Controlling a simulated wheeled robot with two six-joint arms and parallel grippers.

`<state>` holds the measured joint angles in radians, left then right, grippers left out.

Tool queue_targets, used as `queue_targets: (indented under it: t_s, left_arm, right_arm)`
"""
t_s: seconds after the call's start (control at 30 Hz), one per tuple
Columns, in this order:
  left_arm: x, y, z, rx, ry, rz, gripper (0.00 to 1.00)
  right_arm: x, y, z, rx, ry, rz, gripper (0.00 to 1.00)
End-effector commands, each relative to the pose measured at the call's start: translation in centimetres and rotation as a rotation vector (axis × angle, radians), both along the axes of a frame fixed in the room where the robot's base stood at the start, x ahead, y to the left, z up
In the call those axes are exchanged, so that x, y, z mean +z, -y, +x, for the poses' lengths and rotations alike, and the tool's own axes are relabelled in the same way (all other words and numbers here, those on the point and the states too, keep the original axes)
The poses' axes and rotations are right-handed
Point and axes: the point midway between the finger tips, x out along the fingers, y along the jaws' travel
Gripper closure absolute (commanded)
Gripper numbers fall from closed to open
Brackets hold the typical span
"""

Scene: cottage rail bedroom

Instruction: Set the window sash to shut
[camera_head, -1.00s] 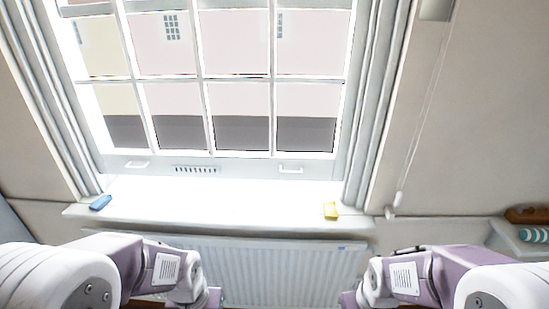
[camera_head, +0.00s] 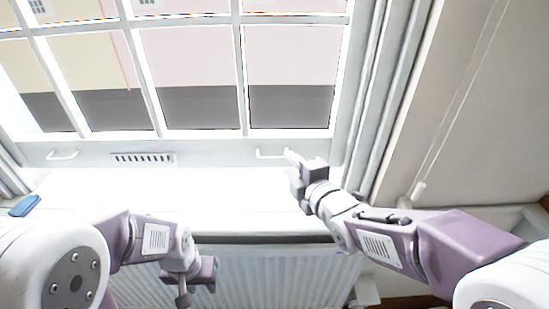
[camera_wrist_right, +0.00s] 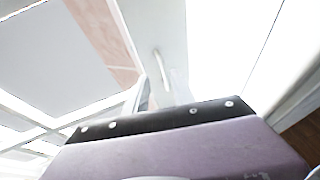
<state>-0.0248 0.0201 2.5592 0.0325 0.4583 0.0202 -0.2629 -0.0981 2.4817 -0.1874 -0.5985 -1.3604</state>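The window sash (camera_head: 205,151) is a white framed pane with a bottom rail close above the bright sill; glare hides whether a gap lies beneath it. The rail carries a left handle (camera_head: 62,155) and a right handle (camera_head: 268,154). My right gripper (camera_head: 290,160) is beside the right end of the right handle and looks open and empty. In the right wrist view a pale handle (camera_wrist_right: 161,68) lies beyond the gripper's tips (camera_wrist_right: 161,93). My left gripper (camera_head: 184,296) hangs low in front of the radiator, away from the sash; its fingers are unclear.
The white sill (camera_head: 150,205) runs below the sash, with a blue object (camera_head: 24,206) at its left end. A radiator (camera_head: 270,270) stands beneath the sill. A blind cord (camera_head: 419,188) hangs on the right wall.

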Motion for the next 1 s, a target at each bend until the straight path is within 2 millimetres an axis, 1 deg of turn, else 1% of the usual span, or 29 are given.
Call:
queue_targets:
  t_s: [0.03,0.07,0.23,0.33,0.47,0.6,0.7,0.83,1.0]
  left_arm:
    - [-1.0,0.0,0.0,0.000,0.000,0.000,0.64]
    - [-1.2,0.0,0.0,0.000,0.000,0.000,0.64]
    - [-1.4,0.0,-0.1,0.000,0.000,0.000,0.64]
    - [-1.3,0.0,-0.1,0.000,0.000,0.000,0.64]
    - [-1.3,0.0,0.0,0.000,0.000,0.000,0.64]
    - [-1.1,0.0,0.0,0.000,0.000,0.000,0.64]
    - [-1.0,0.0,0.0,0.000,0.000,0.000,0.64]
    - [-0.9,0.0,0.0,0.000,0.000,0.000,0.64]
    - [-0.9,0.0,0.0,0.000,0.000,0.000,0.64]
  right_arm:
    - [-0.8,-0.5,-0.2,0.012,0.005,0.002,0.70]
    - [-0.9,-0.8,-0.3,0.018,0.006,0.002,0.70]
    - [-1.1,-1.3,-0.6,0.032,0.005,0.005,0.70]
    - [-1.1,-1.4,-0.3,0.031,0.003,0.005,0.70]
    - [-1.7,-2.2,1.6,0.031,0.000,0.005,0.70]
    - [-2.3,-3.4,4.4,0.030,0.001,0.005,0.70]
    - [-2.7,-4.1,6.0,0.031,0.001,0.005,0.70]
    - [-3.0,-4.6,7.2,0.030,0.003,0.005,0.70]
    - [-3.1,-4.7,7.6,0.030,0.003,0.005,0.70]
